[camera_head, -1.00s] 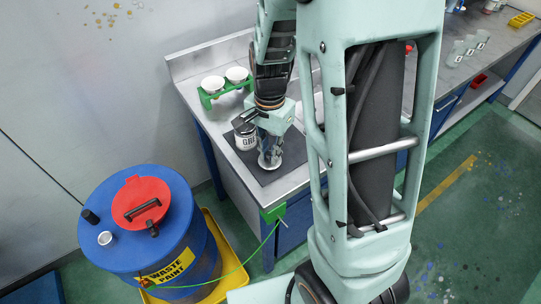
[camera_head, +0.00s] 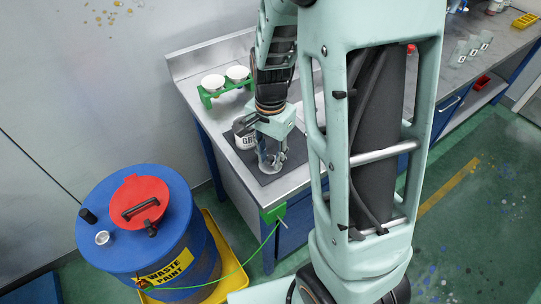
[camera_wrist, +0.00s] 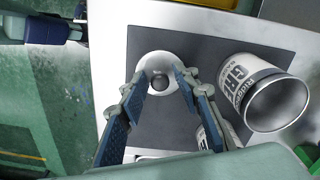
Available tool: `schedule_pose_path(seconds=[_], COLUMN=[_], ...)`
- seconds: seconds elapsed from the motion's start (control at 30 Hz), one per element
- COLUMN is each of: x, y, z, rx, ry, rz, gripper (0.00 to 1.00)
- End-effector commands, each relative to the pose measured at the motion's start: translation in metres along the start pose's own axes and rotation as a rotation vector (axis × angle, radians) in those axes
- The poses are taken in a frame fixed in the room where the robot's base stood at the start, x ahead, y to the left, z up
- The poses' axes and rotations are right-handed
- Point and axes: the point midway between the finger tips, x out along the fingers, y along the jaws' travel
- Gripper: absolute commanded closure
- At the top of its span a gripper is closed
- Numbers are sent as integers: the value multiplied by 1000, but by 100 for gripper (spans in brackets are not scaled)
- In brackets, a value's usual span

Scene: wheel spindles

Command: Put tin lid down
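The tin lid (camera_wrist: 160,46) is a round, pale metal disc with a dark round knob (camera_wrist: 160,82). It lies flat on the dark mat (camera_wrist: 125,140) on the bench; in the head view the lid (camera_head: 269,169) is partly hidden by my fingers. My gripper (camera_wrist: 163,74) is open above it, with one finger on each side of the knob and visible gaps between. In the head view my gripper (camera_head: 272,163) points down with its fingers spread. The white lettered tin (camera_wrist: 232,78) stands beside the lid with its top open; it also shows in the head view (camera_head: 246,142).
A green rack (camera_head: 210,99) with two white cups stands at the bench's back. A blue waste drum (camera_head: 118,245) with a red lid (camera_head: 140,200) stands left of the bench in a yellow tray (camera_head: 222,250). Mat space around the tin lid is clear towards the bench's front edge.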

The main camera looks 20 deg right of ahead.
Motion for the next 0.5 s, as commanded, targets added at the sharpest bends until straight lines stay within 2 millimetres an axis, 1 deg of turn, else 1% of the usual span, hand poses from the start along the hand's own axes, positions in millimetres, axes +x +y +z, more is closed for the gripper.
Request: schedule_pose_path(seconds=[0.07,0.17,0.5], x=[-3,-14,-86], y=[0,-1,-1], z=[0,-1,-1], rx=[0,-1,0], ry=[0,2,3], rz=[1,-3,-5], gripper=[68,68,68])
